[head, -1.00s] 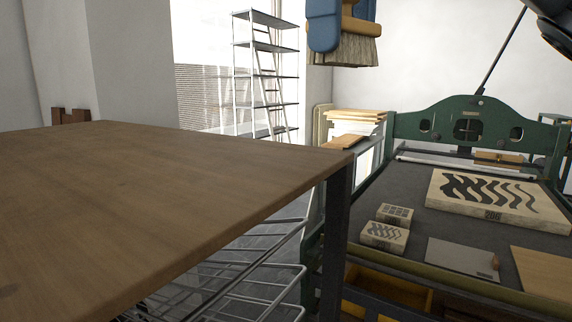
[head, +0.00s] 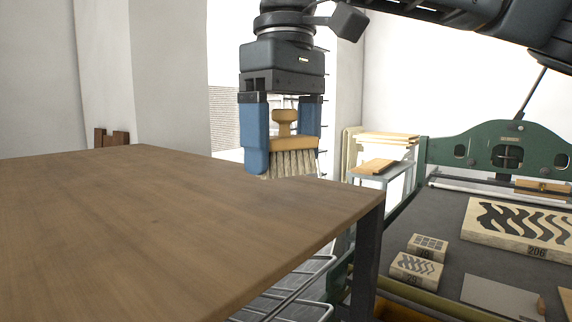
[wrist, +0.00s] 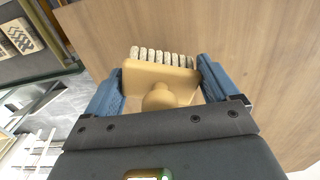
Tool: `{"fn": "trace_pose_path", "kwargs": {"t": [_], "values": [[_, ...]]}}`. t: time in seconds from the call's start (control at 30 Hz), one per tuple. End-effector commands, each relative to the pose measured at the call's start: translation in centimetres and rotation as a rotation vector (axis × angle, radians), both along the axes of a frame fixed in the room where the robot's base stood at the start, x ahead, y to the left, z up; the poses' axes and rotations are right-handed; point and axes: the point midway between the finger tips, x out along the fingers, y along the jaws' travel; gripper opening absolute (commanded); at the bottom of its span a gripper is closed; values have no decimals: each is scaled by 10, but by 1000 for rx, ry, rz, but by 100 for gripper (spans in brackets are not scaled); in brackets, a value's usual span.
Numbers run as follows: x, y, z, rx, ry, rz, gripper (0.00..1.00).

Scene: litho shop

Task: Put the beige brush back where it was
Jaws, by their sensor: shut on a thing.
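The beige brush (head: 292,145) has a wooden block with a round knob on top and pale bristles pointing down. My gripper (head: 285,140) is shut on its block, one blue finger at each end, and holds it upright. In the head view the brush is by the far edge of the brown wooden table (head: 150,215); its bristle ends show just above that edge, and I cannot tell whether they touch the top. In the wrist view the brush (wrist: 160,78) sits between both fingers with the tabletop (wrist: 240,35) behind it.
The tabletop is bare in view. To the right stands a green press (head: 505,150) with a dark bed bearing a large patterned stone (head: 520,228) and two small blocks (head: 415,266). Boards (head: 388,140) lie on a stand behind. A wire rack is under the table.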

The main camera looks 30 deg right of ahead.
Motion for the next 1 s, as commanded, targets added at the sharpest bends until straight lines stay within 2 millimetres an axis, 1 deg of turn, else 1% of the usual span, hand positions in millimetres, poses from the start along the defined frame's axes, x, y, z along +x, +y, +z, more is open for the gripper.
{"fn": "trace_pose_path", "kwargs": {"t": [0.1, 0.23, 0.63, 0.67, 0.7, 0.8, 1.0], "values": [[-1, -2, -17, -4, 2, -2, 64], [0, -1, -30, -1, 1, -2, 64], [0, -1, -36, 1, 1, -1, 64], [0, -1, -36, 1, 0, -1, 89], [0, -1, -35, 0, 0, -1, 93], [0, -1, -35, 0, 0, -2, 100], [0, -1, -35, 0, 0, -2, 100]]}}
